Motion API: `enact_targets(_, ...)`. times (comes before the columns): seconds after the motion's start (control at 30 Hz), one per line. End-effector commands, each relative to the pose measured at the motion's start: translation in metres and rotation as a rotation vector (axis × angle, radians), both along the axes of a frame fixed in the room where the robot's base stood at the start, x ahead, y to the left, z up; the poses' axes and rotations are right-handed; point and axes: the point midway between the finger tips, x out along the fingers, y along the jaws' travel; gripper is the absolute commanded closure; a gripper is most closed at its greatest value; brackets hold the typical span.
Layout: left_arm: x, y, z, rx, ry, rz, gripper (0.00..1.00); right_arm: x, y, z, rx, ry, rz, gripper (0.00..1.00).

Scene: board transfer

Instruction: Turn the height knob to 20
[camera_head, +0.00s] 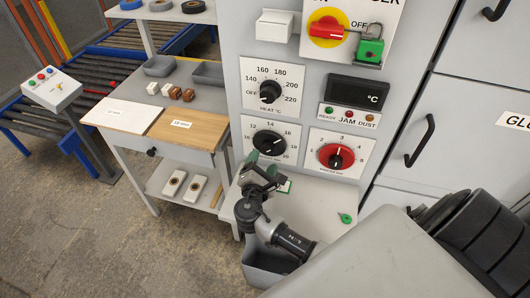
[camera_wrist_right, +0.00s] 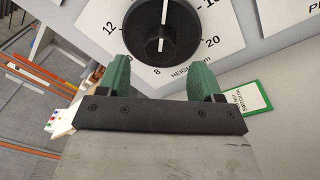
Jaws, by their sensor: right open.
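The height knob (camera_head: 268,143) is a black round knob on a white dial plate on the grey machine panel. Its white line points to the upper right in the head view, roughly towards 16; the exact reading is hard to tell. The knob (camera_wrist_right: 161,30) also shows in the right wrist view, with 20 to its lower right. My right gripper (camera_head: 263,164) is open just below the dial in the head view. Its green fingers (camera_wrist_right: 160,80) stand apart with nothing between them, below the knob and apart from it. My left gripper is out of view.
The heat knob (camera_head: 270,92) is above and a red knob (camera_head: 337,157) is to the right. A red switch (camera_head: 327,34) with a padlock is at the top. A grey shelf (camera_head: 318,205) juts out below. A side table (camera_head: 195,88) stands left.

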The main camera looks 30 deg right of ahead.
Motion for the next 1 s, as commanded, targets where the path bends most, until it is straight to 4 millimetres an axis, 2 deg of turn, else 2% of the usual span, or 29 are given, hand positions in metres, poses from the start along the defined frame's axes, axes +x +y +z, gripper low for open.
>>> enact_targets(0.2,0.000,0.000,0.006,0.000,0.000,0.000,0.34,0.019,-0.020,0.001,0.001,-0.001,-0.001,0.35)
enact_targets(0.57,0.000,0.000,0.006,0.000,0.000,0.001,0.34,0.023,-0.024,0.000,0.003,-0.002,-0.001,0.35)
enact_targets(0.67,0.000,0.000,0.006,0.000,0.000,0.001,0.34,0.023,-0.024,0.000,0.002,-0.001,-0.001,0.47)
enact_targets(0.9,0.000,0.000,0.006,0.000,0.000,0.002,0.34,0.023,-0.024,0.000,0.002,-0.001,-0.001,0.84)
enact_targets(1.0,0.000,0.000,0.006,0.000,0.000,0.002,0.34,0.023,-0.024,0.000,0.003,-0.002,-0.001,0.84)
